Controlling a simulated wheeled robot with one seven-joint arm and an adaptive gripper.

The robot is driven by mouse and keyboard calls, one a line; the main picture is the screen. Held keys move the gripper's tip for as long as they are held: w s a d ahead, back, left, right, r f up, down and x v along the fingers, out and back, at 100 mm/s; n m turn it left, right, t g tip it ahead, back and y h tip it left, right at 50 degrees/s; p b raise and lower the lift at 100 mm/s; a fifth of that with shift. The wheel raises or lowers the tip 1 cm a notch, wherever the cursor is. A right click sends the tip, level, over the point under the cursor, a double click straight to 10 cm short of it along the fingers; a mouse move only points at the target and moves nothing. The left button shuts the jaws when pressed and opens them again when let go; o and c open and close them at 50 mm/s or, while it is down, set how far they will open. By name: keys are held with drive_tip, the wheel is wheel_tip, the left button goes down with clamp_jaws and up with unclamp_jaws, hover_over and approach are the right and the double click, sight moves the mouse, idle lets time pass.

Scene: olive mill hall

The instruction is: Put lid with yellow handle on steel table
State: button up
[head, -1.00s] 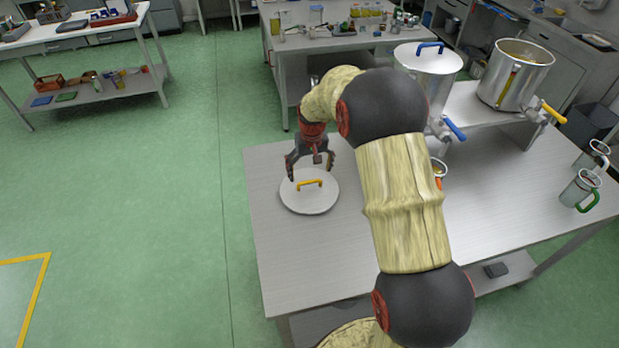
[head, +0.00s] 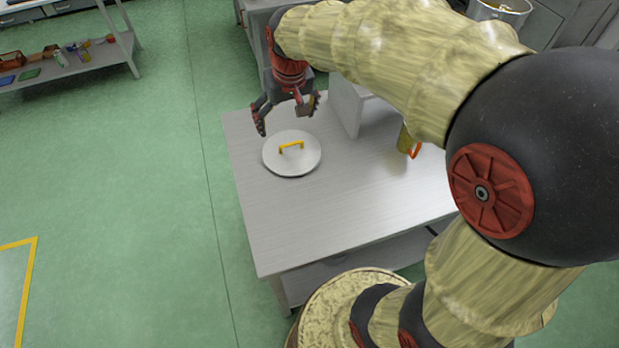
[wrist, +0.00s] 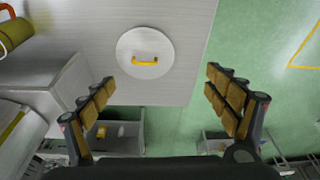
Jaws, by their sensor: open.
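The round pale lid with the yellow handle (head: 291,161) lies flat on the steel table (head: 275,225), near its left edge. Its yellow handle (head: 291,146) points up. My gripper (head: 287,118) is above and behind the lid in the head view, open and empty, apart from the handle. In the wrist view the lid (wrist: 145,42) shows beyond the space between my spread fingers (wrist: 165,95), with nothing between them.
A grey raised stand (head: 346,103) is on the table right of my gripper. A yellowish mug with an orange handle (head: 406,142) stands right of the lid. A pot (head: 500,10) shows at the top right. The table's front left is clear.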

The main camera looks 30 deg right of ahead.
drive_tip(key=s+a+r+t, duration=0.1)
drive_tip(key=s+a+r, duration=0.1)
drive_tip(key=s, duration=0.8)
drive_tip(key=s+a+r+n+t, duration=0.1)
drive_tip(key=s+a+r, duration=0.1)
drive_tip(key=s, duration=0.9)
drive_tip(key=shift+s+a, duration=0.2)
drive_tip(key=shift+a, duration=0.65)
drive_tip(key=shift+f+b, duration=0.95)
